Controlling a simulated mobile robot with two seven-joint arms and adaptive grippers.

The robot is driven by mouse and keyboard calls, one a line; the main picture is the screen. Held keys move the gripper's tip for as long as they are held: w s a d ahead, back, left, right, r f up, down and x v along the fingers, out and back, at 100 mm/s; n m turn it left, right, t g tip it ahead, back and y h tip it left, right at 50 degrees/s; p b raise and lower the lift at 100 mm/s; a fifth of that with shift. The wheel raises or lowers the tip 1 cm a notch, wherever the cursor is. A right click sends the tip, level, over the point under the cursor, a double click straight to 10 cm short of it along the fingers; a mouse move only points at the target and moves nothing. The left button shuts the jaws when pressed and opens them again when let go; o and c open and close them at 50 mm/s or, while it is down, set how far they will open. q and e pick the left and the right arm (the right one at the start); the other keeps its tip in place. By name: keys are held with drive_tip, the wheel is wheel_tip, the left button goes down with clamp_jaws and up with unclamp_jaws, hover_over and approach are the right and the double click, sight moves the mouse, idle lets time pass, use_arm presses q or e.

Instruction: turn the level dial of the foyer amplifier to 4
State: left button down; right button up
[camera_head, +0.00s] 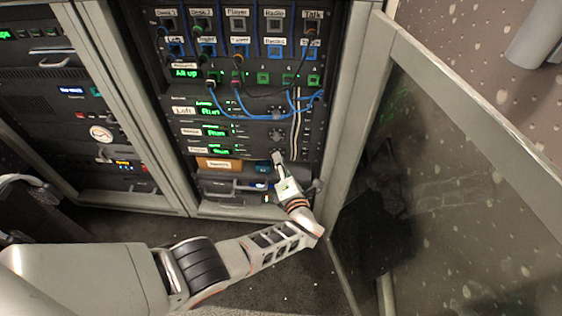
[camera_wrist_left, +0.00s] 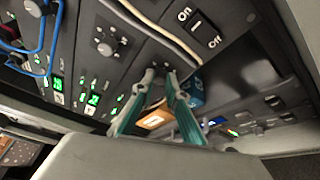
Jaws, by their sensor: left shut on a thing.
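The foyer amplifier (camera_head: 222,153) is the lowest of the three similar units in the middle rack, with a small label and a green "Run" display. My left gripper (camera_head: 278,158) is at the right part of its front and is shut on its level dial. The fingers hide most of that dial, so I cannot read its setting. In the left wrist view the fingertips (camera_wrist_left: 163,74) meet at the panel, around the dial. My right gripper is not in view.
Another amplifier's dial (camera_wrist_left: 106,40) shows beside the fingers. Blue cables (camera_head: 262,116) hang above. An open rack door (camera_head: 470,130) stands to the right of the arm.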

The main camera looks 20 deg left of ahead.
use_arm(q)
drive_tip(key=shift+f+m+y+b, duration=0.25)
drive_tip(key=shift+m+y+b, duration=0.2)
drive_tip(key=shift+m, duration=0.55)
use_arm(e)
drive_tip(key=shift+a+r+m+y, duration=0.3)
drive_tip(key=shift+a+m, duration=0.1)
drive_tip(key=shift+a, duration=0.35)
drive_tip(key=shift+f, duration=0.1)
use_arm(q)
drive_tip(key=c, duration=2)
unclamp_jaws()
drive_tip(key=shift+c, duration=0.2)
drive_tip(key=shift+o, duration=0.3)
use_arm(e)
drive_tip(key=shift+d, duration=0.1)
